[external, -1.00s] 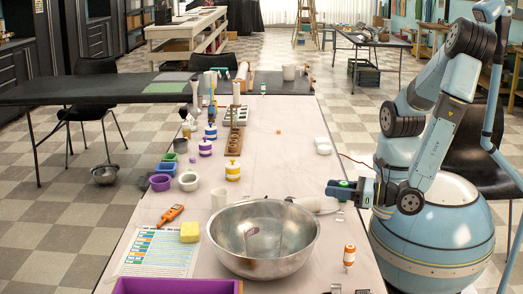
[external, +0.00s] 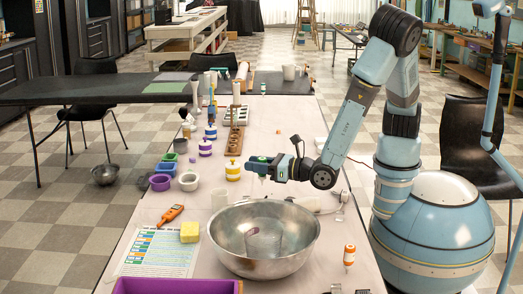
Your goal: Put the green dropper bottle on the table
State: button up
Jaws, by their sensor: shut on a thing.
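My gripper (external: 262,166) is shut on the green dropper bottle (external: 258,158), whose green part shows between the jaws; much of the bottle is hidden. It is over the middle of the long pale table (external: 290,150), beyond the steel bowl and right of a yellow-and-white striped jar (external: 233,171). A small pale part shows just below the jaws. I cannot tell for sure whether the bottle touches the table.
A large steel bowl (external: 225,262) stands in front, with an orange-and-white bottle (external: 349,256) right of it. The table's right middle is fairly clear.

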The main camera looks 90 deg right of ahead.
jog(key=w+d, duration=0.7)
jog(key=d, duration=0.6)
jog(key=w+d, duration=0.6)
jog(key=d, duration=0.7)
jog(key=s+a, duration=0.6)
jog(key=a, duration=0.6)
jog(key=s+a, duration=0.6)
jog(key=a, duration=0.7)
jog(key=a+f+v, duration=0.1)
jog(key=a+v, duration=0.1)
jog(key=v, duration=1.1)
jog(key=w+a+f+v, duration=0.1)
jog(key=a+v, duration=0.2)
jog(key=v, duration=1)
jog(key=shift+a, duration=0.15)
jog(key=shift+w+f, duration=0.1)
jog(key=shift+w, duration=0.05)
jog(key=shift+f, duration=4.75)
